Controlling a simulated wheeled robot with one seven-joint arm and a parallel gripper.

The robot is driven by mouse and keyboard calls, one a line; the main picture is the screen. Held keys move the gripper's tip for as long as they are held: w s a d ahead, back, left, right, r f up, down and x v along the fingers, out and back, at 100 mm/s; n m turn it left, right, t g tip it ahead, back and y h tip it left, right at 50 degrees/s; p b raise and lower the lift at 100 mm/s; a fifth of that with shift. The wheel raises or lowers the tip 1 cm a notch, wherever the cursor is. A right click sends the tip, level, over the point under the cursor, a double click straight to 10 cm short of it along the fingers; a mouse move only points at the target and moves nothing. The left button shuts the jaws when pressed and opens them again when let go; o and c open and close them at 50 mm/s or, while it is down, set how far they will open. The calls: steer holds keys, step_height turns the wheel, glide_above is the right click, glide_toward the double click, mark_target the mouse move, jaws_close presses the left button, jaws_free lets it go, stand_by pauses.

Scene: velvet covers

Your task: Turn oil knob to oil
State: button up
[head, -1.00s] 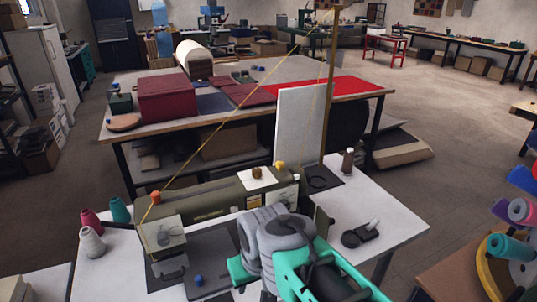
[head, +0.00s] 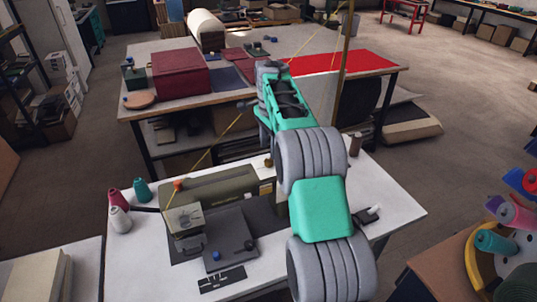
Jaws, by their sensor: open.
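The olive sewing machine (head: 225,190) stands on the white table, with its grey bed plate (head: 232,236) in front. An orange knob (head: 178,184) sits at its left end on top. A small brass-coloured knob (head: 268,161) sits on top near the right end, beside my arm. A blue knob (head: 215,256) sits on the bed plate. I cannot tell which is the oil knob; no marking is readable. My arm covers the machine's right end. My gripper (head: 246,104) shows only as a small dark part beyond the machine, touching nothing visible; the arm hides the rest.
Thread cones (head: 120,218) stand on the table's left. A brown spool (head: 355,145) and a black holder (head: 368,215) stand right. A yellow thread rises to a tall post (head: 343,75). The back table (head: 230,90) holds a maroon box (head: 180,75) and cloth.

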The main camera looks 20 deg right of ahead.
mark_target(269, 160)
step_height(269, 160, down, 5)
steer(key=shift+f+p, duration=0.1)
steer(key=shift+p, duration=0.4)
steer(key=shift+c, duration=0.2)
jaws_close()
